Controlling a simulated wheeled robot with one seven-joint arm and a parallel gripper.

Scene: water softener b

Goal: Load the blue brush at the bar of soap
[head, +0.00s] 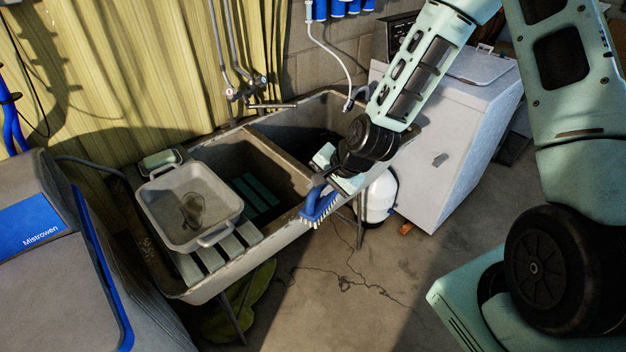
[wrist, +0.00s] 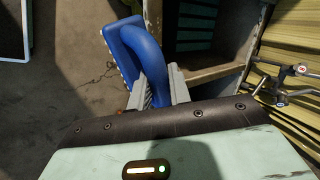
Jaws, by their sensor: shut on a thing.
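The blue brush (head: 320,203) has pale bristles pointing down. My gripper (head: 333,183) is shut on its handle and holds it near the front right rim of the sink. In the wrist view, the blue brush (wrist: 122,46) shows its curved handle between the two grey fingers of my gripper (wrist: 157,76). A pale green block (head: 160,158), which looks like the bar of soap, lies at the back left of the sink, behind the grey basin. The brush is well to the right of it and apart from it.
A grey basin (head: 190,182) with handles stands on slats over the left part of the double stone sink (head: 255,230). Taps (head: 245,92) and pipes are behind the sink. A grey-blue unit (head: 50,270) stands at left.

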